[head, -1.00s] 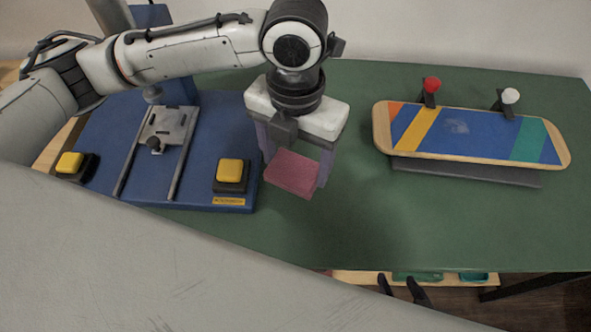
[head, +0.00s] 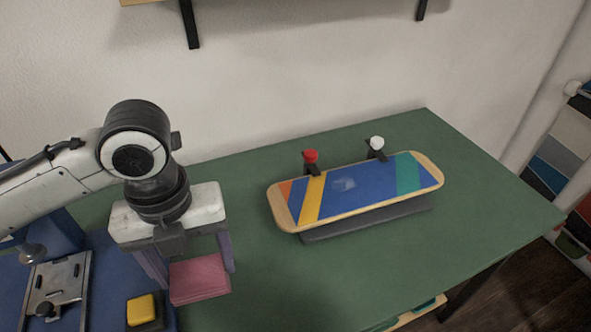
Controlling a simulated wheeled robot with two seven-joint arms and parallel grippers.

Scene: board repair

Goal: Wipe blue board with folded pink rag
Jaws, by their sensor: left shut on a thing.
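The blue board (head: 370,188) is a skateboard deck with orange, yellow and green stripes and wooden ends. It lies on a dark stand on the green table, with a pale smudge (head: 344,184) on its blue middle. My left gripper (head: 197,277) is shut on the folded pink rag (head: 199,279) and holds it left of the board, apart from it. My right gripper is not in view.
A red-knobbed clamp (head: 311,157) and a white-knobbed clamp (head: 377,143) stand at the board's far edge. A blue press base with a yellow button (head: 141,309) is at lower left. The green table (head: 480,205) is clear right of the board.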

